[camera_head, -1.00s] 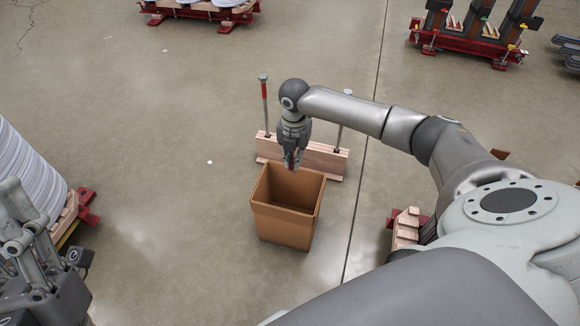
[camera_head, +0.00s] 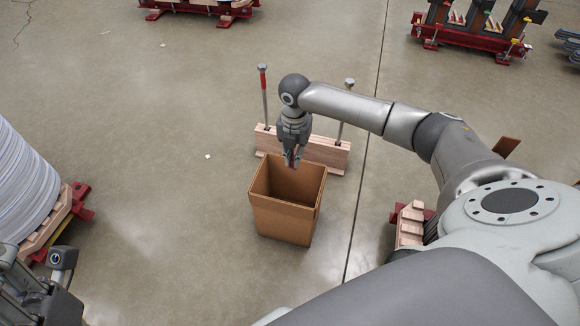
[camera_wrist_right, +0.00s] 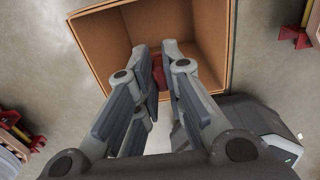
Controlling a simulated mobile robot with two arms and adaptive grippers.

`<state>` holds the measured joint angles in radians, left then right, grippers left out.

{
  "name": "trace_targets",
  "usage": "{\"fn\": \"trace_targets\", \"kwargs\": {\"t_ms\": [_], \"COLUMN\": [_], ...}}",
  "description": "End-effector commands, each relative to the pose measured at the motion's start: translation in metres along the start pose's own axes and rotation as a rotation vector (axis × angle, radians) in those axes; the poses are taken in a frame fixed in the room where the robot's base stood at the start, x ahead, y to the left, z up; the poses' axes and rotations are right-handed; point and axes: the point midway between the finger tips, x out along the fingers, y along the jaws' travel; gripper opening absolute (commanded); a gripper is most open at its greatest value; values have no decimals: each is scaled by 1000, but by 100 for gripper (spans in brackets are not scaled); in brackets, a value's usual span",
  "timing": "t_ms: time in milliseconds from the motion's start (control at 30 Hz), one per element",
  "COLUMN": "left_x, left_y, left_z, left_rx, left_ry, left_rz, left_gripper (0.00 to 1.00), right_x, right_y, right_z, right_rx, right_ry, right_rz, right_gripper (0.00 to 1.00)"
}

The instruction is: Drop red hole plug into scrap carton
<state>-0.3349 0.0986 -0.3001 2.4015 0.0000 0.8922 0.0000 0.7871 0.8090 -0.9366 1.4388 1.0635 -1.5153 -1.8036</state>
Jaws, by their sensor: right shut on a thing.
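The scrap carton (camera_head: 283,221) is an open brown box standing on the floor in the middle of the head view. Its inside wall (camera_wrist_right: 215,35) also shows in the right wrist view. My right gripper (camera_head: 292,161) points down over the carton's opening, near its back edge. It is shut on the red hole plug (camera_wrist_right: 158,72), a small red piece between the fingertips in the right wrist view. The fingers cover much of the plug. My left gripper (camera_head: 58,290) is partly in view at the lower left of the head view; its fingers cannot be made out.
A wooden beam (camera_head: 325,153) with two upright rods stands just behind the carton. A white coil stack (camera_head: 25,190) on a red and wooden base is at the left. Red racks (camera_head: 470,40) stand at the back right. The floor left of the carton is clear.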

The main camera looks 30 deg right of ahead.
Motion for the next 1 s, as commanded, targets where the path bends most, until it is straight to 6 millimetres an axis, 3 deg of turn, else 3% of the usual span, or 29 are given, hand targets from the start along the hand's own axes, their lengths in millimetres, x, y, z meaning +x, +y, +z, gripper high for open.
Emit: {"fn": "trace_targets", "kwargs": {"t_ms": [67, 100, 267, 667, 1000], "left_x": [0, 0, 0, 0, 0], "left_y": [0, 0, 0, 0, 0], "left_z": [0, 0, 0, 0, 0], "left_rx": [0, 0, 0, 0, 0], "left_ry": [0, 0, 0, -1, -1], "left_rz": [0, 0, 0, 0, 0], "left_gripper": [40, 40, 40, 40, 40], "right_x": [0, 0, 0, -7, -74], "right_y": [0, 0, 0, 0, 1], "right_z": [0, 0, 0, 1, 1], "right_rx": [0, 0, 0, 0, 0], "right_ry": [0, 0, 0, -1, -2], "right_rz": [0, 0, 0, 2, 4], "right_gripper": [0, 15, 35, 35, 35]}}
